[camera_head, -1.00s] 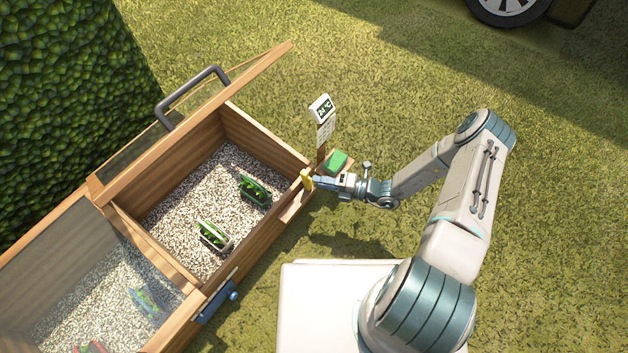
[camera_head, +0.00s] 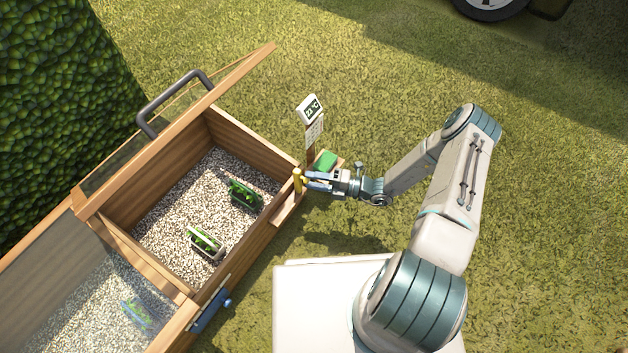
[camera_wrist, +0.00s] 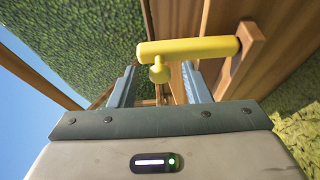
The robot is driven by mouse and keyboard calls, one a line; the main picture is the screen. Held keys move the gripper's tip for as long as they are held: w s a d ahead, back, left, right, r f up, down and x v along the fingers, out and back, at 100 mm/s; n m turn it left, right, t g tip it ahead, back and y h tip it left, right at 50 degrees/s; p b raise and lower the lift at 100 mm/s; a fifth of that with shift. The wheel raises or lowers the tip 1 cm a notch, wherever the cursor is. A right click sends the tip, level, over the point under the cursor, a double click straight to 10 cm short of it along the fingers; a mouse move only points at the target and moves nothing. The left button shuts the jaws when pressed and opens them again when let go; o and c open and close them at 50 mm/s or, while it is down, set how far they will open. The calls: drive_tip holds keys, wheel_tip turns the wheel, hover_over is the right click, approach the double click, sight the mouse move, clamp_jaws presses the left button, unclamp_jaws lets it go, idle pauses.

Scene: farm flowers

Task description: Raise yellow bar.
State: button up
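The yellow bar (camera_head: 297,181) is at the right end of the wooden planter, by the small sign post. In the wrist view the yellow bar (camera_wrist: 195,48) lies roughly crosswise ahead of my gripper, with a short round knob (camera_wrist: 158,73) pointing toward me. My gripper (camera_wrist: 160,80) is open, its two blue-grey fingers on either side of the knob. The fingers look apart from the knob; whether they touch the bar is unclear. In the head view my gripper (camera_head: 306,180) is right beside the bar.
The wooden planter (camera_head: 258,247) has a raised glass lid with a dark handle (camera_head: 172,98) and holds gravel and small plant trays. A sign (camera_head: 309,108) and a green block (camera_head: 326,160) stand close to my gripper. A hedge (camera_head: 60,100) is at left; open grass is at right.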

drive_tip(key=p+v, duration=0.3)
drive_tip(key=v, duration=1)
drive_tip(key=shift+d, duration=0.4)
drive_tip(key=shift+f, duration=0.1)
